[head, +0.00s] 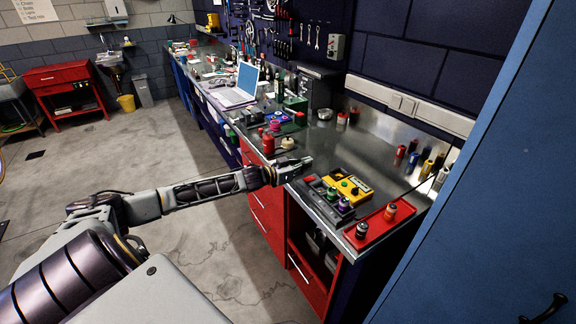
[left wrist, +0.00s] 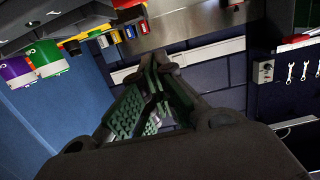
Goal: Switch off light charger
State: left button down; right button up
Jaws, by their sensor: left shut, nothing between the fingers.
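A dark charger-like base (head: 323,207) lies near the bench's front edge, with a red switch-like piece (head: 310,179) at its far end. Purple and green capped cylinders (head: 344,204) stand at its near end. I cannot read whether the switch is on or off. My left gripper (head: 306,163) is shut and empty, just beyond the red piece and apart from it as far as I can tell. In the left wrist view its fingers (left wrist: 157,65) come together, and the purple cylinder (left wrist: 16,72) and green cylinder (left wrist: 48,58) hang inverted at upper left. My right gripper is out of view.
A yellow box with buttons (head: 348,187) sits right beside the base. A red tray (head: 375,228) with two small cylinders lies nearer. A red bottle (head: 268,144) and a cream round item (head: 288,143) stand beyond my gripper. A blue cabinet (head: 490,170) closes off the right.

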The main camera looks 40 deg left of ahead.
pick_arm(q)
jog(key=s+a+r+p, duration=0.1)
jog(key=s+a+r, duration=0.1)
jog(key=s, duration=0.5)
jog(key=shift+a+r, duration=0.35)
jog(key=shift+r, duration=0.1)
dwell(0.9)
jog(key=shift+a+m, duration=0.1)
jog(key=shift+m, duration=0.2)
dwell(0.7)
